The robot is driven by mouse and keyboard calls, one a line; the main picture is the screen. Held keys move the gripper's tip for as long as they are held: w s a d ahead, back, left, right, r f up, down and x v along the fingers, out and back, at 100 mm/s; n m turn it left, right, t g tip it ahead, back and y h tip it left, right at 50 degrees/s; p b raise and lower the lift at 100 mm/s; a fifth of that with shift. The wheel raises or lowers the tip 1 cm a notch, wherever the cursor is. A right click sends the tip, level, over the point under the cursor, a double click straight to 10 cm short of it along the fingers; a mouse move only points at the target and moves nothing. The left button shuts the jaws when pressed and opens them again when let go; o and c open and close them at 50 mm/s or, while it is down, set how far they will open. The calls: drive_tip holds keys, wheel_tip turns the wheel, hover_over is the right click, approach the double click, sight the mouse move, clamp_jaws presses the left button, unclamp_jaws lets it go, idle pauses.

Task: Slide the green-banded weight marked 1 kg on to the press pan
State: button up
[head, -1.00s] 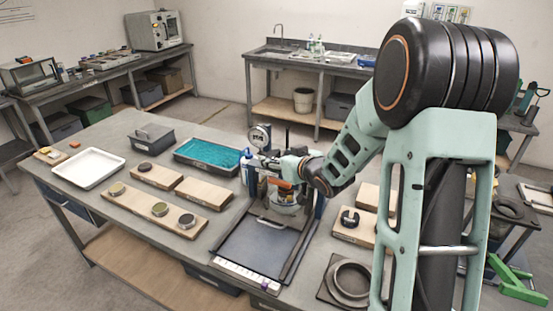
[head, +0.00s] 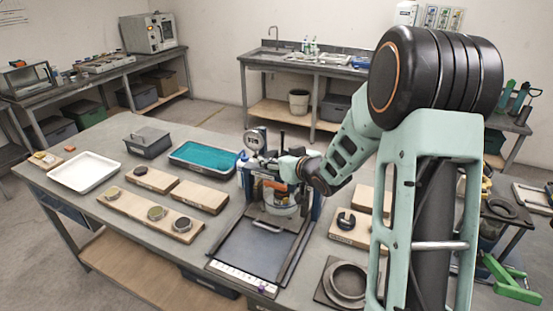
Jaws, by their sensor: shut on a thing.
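The press (head: 255,142), with a round gauge, stands near the middle of the table. A pale round part (head: 283,205), perhaps its pan, shows low in it. My gripper (head: 280,182) reaches into the press from the right, just above that part. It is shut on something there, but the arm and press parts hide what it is. I cannot see a green band or a 1 kg mark on any weight. A dark slotted weight (head: 346,218) sits on a board to the right.
A dark tray with rails (head: 245,250) lies before the press. A ring on a dark plate (head: 348,281) lies at the front right.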

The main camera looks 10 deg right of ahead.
sight(283, 149)
drive_tip(key=shift+w+r, duration=0.25)
drive_tip(key=shift+r, duration=0.05)
drive_tip(key=shift+w+d, duration=0.3)
drive_tip(key=shift+w, duration=0.1)
drive_tip(key=shift+w+d+f+p, duration=0.1)
drive_tip(key=shift+w+d+p, duration=0.4)
drive_tip(key=shift+w, duration=0.25)
drive_tip(key=shift+w+d+p, duration=0.4)
drive_tip(key=shift+w+d, duration=0.15)
drive_tip(key=shift+w, duration=0.2)
idle(0.7)
drive_tip(key=shift+f+b, duration=0.65)
drive_tip(key=shift+f, duration=0.05)
idle(0.7)
drive_tip(key=o, duration=1.8)
drive_tip(key=shift+s, duration=0.1)
drive_tip(key=shift+o, duration=0.5)
drive_tip(key=shift+s+f, duration=0.1)
drive_tip(key=shift+f, duration=0.25)
drive_tip(key=shift+r, duration=0.15)
